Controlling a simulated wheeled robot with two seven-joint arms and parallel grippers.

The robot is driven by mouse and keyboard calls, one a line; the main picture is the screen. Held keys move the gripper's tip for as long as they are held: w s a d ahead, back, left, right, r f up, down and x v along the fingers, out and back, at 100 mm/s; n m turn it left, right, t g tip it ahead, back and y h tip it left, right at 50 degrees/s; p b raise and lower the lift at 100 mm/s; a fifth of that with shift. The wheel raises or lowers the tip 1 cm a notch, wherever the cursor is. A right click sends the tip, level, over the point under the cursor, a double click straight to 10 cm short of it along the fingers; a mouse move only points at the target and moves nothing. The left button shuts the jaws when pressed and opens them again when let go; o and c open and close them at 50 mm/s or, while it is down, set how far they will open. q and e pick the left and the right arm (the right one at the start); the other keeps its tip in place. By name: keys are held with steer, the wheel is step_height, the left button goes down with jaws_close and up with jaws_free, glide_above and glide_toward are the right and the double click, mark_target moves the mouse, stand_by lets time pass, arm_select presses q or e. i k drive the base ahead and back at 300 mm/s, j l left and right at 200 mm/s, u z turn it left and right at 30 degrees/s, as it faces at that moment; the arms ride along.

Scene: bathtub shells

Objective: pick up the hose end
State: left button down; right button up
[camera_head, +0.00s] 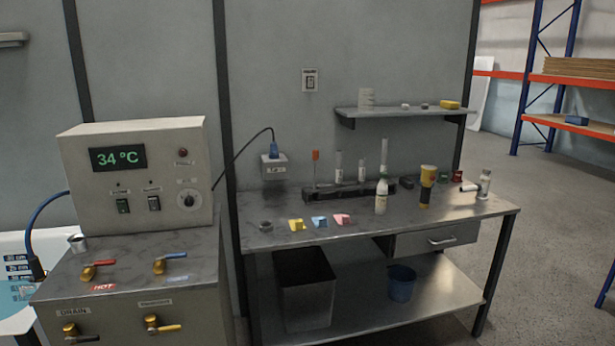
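A blue hose (41,212) comes out of the left side of the control box and bends down at the left edge of the view. Its lower end is a black fitting (36,268) at the rim of the white tub (12,240). The tub holds pale blue water and is cut off by the left edge. I cannot tell whether the fitting is fixed to the rim or only rests there. Neither of my grippers is in view.
The control box (200,150) reads 34 °C and stands on a metal cabinet (185,265) with red, blue and yellow valve levers. A workbench (370,228) with bottles and sponges stands to the right. Concrete floor shows at right.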

mark_target(33, 260)
steer(key=j+u, duration=0.1)
steer(key=u, duration=1.45)
steer(key=i+j+z, duration=0.2)
steer(key=i, duration=0.45)
steer(key=i+j+z, duration=0.2)
steer(key=i+j, duration=0.3)
steer(key=i, duration=0.15)
steer(key=i+j+z, duration=0.2)
steer(key=i+j, duration=0.3)
steer(key=i, duration=0.1)
